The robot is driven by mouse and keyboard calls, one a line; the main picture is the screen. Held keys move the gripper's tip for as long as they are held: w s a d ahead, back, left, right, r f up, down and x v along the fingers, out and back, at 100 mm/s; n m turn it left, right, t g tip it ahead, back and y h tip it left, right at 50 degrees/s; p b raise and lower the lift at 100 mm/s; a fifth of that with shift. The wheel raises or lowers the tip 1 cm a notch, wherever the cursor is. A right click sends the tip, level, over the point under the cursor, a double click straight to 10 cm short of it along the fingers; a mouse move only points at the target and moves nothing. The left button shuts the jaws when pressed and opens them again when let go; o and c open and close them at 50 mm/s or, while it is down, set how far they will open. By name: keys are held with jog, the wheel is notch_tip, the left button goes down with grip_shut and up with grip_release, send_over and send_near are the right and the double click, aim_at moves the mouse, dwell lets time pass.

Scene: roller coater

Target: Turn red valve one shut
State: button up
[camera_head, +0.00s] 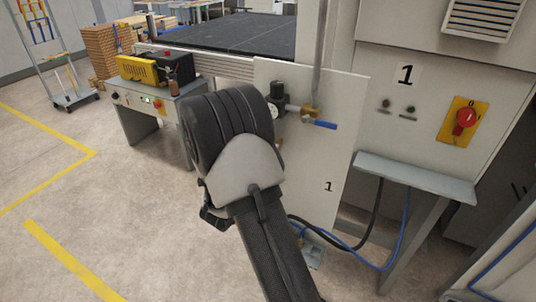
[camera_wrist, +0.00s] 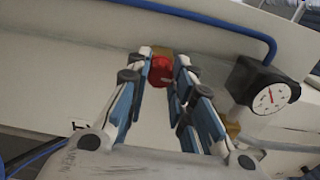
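Red valve one (camera_wrist: 161,71) is a round red handle on a brass fitting against the pale panel (camera_wrist: 60,50). The fingertips are drawn in close to the handle's sides, and I see no clear gap. In the head view my thick dark-and-grey arm stands in front of the panel (camera_head: 330,150) marked 1 and hides both the gripper and the red valve.
A pressure gauge (camera_wrist: 270,97) sits right of the fingers. A blue lever (camera_head: 320,124) sticks out of the panel. A red rotary switch (camera_head: 465,118) on yellow is on the cabinet at right. Hoses (camera_head: 375,235) hang below. Open floor (camera_head: 130,220) lies left.

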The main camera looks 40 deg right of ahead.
jog(key=o, duration=0.5)
jog(key=shift+a, duration=0.15)
jog(key=v, duration=1.1)
jog(key=shift+s+a, duration=0.15)
jog(key=shift+a, duration=0.2)
